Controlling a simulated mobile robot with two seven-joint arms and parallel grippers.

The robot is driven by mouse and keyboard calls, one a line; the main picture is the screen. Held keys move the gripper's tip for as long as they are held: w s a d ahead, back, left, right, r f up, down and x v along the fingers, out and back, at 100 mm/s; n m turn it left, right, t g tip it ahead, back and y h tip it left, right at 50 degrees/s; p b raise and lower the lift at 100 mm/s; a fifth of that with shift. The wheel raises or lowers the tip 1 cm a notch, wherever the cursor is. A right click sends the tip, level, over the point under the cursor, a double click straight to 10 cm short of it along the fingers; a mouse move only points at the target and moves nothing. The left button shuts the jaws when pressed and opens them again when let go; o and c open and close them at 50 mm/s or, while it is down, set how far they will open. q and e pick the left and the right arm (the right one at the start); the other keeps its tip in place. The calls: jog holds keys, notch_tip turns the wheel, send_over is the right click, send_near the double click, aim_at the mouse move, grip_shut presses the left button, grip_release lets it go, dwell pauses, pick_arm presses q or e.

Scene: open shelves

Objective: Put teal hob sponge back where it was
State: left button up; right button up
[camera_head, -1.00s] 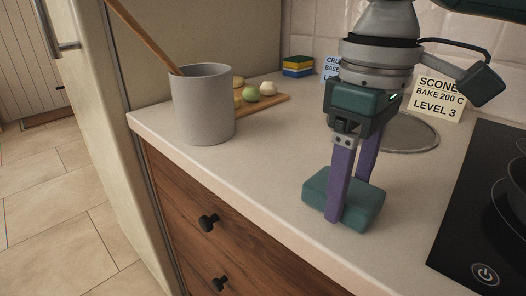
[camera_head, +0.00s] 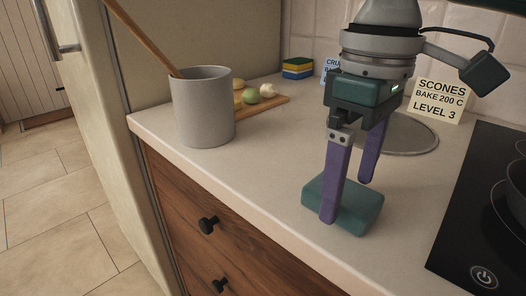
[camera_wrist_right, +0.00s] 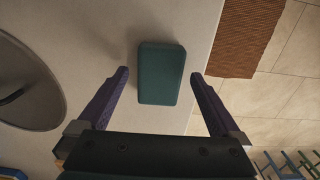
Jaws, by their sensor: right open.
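The teal hob sponge (camera_head: 352,208) lies flat on the pale countertop near its front edge, left of the black hob. My right gripper (camera_head: 348,200) is above it with its purple fingers spread, one finger in front of the sponge and one behind. In the right wrist view the sponge (camera_wrist_right: 161,73) lies between and beyond the two open fingertips (camera_wrist_right: 159,72), with a clear gap on each side. My left gripper is not in view.
A grey pot (camera_head: 203,108) with a wooden spoon stands at left. Behind it are a wooden board (camera_head: 270,104) with vegetables and stacked sponges (camera_head: 297,68). A round grey disc (camera_head: 408,136) and a SCONES card (camera_head: 440,99) are behind my gripper. The black hob (camera_head: 470,220) is at right.

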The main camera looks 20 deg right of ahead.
aim_at(349, 193)
notch_tip(349, 193, up, 11)
jog(key=p, duration=0.2)
jog(key=shift+c, duration=0.2)
dwell(1.1)
